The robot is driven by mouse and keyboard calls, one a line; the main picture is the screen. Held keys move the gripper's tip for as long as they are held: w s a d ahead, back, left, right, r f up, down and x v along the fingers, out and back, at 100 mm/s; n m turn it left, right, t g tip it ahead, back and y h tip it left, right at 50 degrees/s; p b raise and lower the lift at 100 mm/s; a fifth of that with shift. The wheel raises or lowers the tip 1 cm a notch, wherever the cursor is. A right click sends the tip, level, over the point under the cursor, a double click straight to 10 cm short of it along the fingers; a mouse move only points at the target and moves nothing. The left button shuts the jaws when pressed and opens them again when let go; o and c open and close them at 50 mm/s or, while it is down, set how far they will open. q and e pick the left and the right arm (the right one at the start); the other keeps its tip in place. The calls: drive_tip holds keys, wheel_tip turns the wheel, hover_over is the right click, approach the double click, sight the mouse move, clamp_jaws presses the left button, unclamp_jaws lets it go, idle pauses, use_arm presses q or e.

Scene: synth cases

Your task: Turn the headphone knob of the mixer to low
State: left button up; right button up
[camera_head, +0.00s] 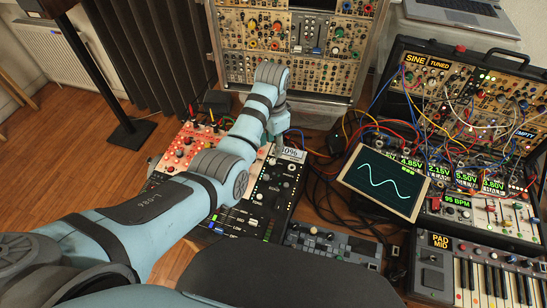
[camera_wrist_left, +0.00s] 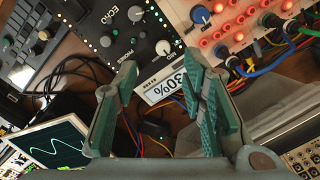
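The black mixer (camera_head: 250,215) lies on the table under my left forearm, which hides part of it. In the left wrist view its dark panel (camera_wrist_left: 95,25) carries several knobs and small lettering. A pale-capped knob (camera_wrist_left: 163,47) sits near its edge, just beyond my fingertips. I cannot tell for sure which knob is the headphone one. A small display (camera_wrist_left: 165,85) beside the panel reads 30%. My left gripper (camera_wrist_left: 160,65) is open, with nothing between its fingers, and appears apart from the knob. In the head view its fingertips are largely hidden. My right gripper is not in view.
A red-knobbed panel (camera_head: 185,150) with cables stands left of the mixer. A screen with a sine wave (camera_head: 385,182), patch cables and a keyboard (camera_head: 490,282) are to the right. A modular rack (camera_head: 290,75) stands behind. Wood floor shows at left.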

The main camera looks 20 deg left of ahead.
sight(272, 160)
use_arm(q)
wheel_tip(272, 160, down, 6)
drive_tip(key=shift+a+r+b, duration=0.15)
drive_tip(key=shift+b, duration=0.55)
drive_tip(key=f, duration=0.2)
drive_tip(key=shift+w+f+b, duration=0.35)
drive_tip(key=shift+w+b, duration=0.05)
drive_tip(key=shift+f, duration=0.15)
drive_tip(key=shift+s+r, duration=0.2)
clamp_jaws()
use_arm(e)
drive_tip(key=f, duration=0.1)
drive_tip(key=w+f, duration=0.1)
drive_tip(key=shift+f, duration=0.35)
